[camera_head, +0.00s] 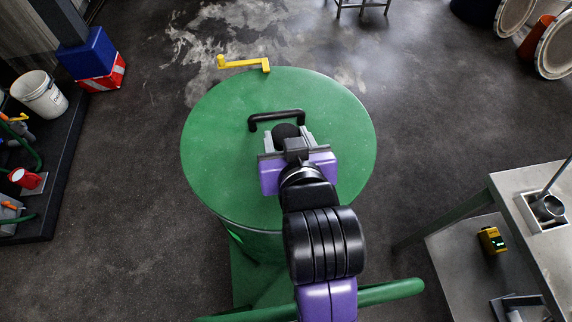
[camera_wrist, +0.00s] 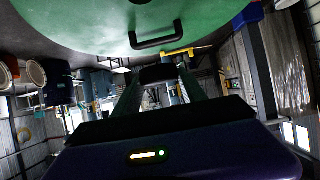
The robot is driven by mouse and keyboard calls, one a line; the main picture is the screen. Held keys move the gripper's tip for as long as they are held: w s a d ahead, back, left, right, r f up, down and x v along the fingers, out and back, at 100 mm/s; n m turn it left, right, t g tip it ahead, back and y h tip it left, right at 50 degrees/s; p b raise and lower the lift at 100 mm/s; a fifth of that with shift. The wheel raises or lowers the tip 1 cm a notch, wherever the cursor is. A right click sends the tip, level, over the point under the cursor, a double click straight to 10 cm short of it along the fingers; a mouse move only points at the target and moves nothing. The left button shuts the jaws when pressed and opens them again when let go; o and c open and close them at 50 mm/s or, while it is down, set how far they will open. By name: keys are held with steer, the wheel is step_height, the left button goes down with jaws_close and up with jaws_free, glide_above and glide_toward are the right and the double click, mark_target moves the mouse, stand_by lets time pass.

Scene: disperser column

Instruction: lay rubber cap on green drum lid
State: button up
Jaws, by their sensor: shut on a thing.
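The green drum lid (camera_head: 222,130) is a large round disc in the middle of the head view, with a black bar handle (camera_head: 277,115) on it. My gripper (camera_head: 286,136) is over the lid, on the near side of the handle. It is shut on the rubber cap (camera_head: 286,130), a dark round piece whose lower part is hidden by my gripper. In the wrist view, which is upside down, the cap (camera_wrist: 158,73) sits between the fingers. The lid (camera_wrist: 95,22) and handle (camera_wrist: 156,42) show beyond it, with a gap between cap and lid.
A yellow crank (camera_head: 243,64) is at the lid's far edge. A grey table (camera_head: 505,205) with a yellow device (camera_head: 491,240) stands at the right. A white bucket (camera_head: 39,95) and a blue box (camera_head: 88,55) are at the left. Most of the lid's top is bare.

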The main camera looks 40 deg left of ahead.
step_height(320, 180, down, 11)
steer(key=shift+r, duration=0.15)
stand_by(0.4)
steer(key=shift+f, duration=0.5)
steer(key=shift+f, duration=0.1)
steer(key=o, duration=1.4)
steer(key=shift+c, duration=0.2)
